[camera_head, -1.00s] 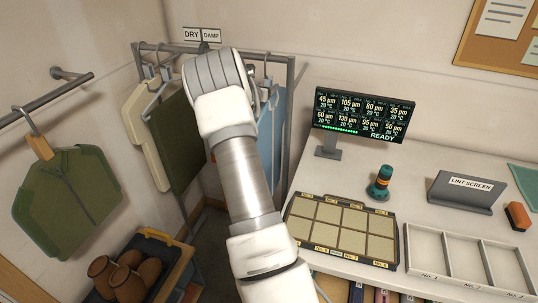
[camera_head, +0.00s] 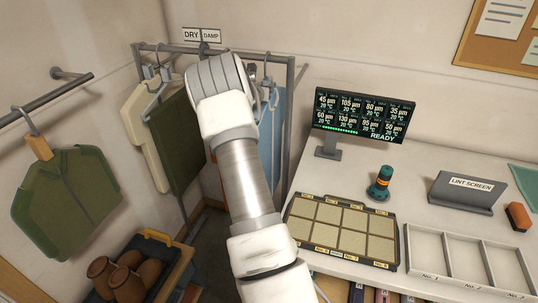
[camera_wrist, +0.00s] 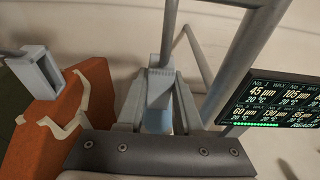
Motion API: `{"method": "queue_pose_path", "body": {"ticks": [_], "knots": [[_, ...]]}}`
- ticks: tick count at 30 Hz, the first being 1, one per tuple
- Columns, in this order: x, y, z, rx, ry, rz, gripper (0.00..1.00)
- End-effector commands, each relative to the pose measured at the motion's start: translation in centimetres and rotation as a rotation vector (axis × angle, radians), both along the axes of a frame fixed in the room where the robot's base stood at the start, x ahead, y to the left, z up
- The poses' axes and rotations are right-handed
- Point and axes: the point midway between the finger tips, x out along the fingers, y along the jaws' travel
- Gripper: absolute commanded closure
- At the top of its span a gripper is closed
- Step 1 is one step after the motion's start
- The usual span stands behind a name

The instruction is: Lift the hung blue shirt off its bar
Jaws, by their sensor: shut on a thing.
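The blue shirt (camera_head: 273,125) hangs at the right end of the grey rack in the head view, partly hidden by my arm. A small pale blue patch (camera_wrist: 158,121) shows below my fingers in the wrist view. My gripper (camera_wrist: 158,90) is shut on the grey block of a hanger (camera_wrist: 160,83), just above that patch. In the head view my own wrist hides the fingers. The rack's bar (camera_head: 160,46) runs across the top behind my wrist. I cannot tell whether the hanger's hook still touches the bar.
Cream and dark green garments (camera_head: 176,137) hang at the rack's left; an orange one (camera_wrist: 62,118) is close left of my fingers. The rack's right post (camera_head: 288,112) is close by. A monitor (camera_head: 364,116) and sample tray (camera_head: 392,238) stand on the bench.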

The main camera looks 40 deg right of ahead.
Motion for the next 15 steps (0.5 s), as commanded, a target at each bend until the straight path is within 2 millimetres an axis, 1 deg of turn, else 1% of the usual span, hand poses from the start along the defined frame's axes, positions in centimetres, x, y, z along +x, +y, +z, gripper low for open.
{"method": "queue_pose_path", "body": {"ticks": [8,15], "knots": [[0.0,0.0,0.4,-0.002,-0.002,0.000,1.00],[-0.2,0.2,1.3,-0.003,-0.003,-0.001,1.00]]}}
